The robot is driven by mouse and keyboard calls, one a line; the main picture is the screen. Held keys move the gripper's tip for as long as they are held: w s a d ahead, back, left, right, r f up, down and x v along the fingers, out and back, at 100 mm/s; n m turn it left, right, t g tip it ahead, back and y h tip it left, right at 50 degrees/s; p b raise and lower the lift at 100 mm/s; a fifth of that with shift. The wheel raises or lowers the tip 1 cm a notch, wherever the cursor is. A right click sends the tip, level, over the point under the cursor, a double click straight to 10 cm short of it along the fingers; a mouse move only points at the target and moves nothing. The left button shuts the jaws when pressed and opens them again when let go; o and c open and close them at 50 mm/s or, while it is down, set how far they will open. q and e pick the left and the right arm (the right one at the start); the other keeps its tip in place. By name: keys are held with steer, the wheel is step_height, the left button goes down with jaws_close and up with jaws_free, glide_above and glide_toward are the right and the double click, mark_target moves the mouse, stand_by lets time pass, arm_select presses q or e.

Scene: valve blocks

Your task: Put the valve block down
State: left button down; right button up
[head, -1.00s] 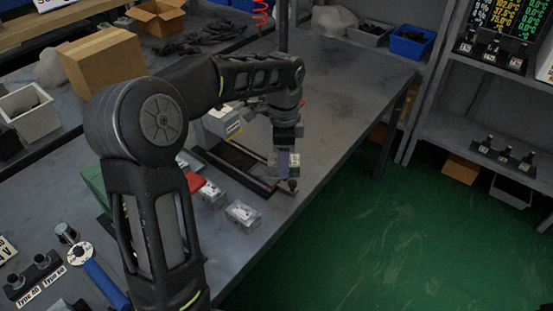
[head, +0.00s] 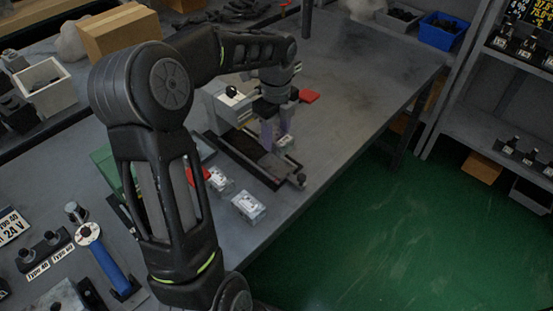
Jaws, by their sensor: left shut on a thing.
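My left gripper (head: 277,133) reaches over the bench from the left, pointing down, with purple-grey fingers. It is shut on a small light-grey valve block (head: 286,143), partly hidden by the fingers. The block is over or on a black frame-like fixture (head: 262,166); I cannot tell whether it touches. Two similar grey valve blocks stand on the bench, one near the front edge (head: 248,207) and one beside a red part (head: 220,182). My right gripper is not in view.
A grey machine housing (head: 228,104) stands behind the fixture, with a red piece (head: 308,96) to its right. A blue-handled tool (head: 110,262) lies at the lower left. The bench (head: 360,85) is clear at the far right. A blue bin (head: 443,32) stands beyond.

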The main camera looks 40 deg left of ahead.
arm_select(q)
glide_above(276, 166)
step_height(276, 166, down, 4)
steer(key=shift+f, duration=0.15)
steer(key=shift+f+p, duration=0.35)
steer(key=shift+f, duration=1.55)
steer(key=shift+f, duration=0.1)
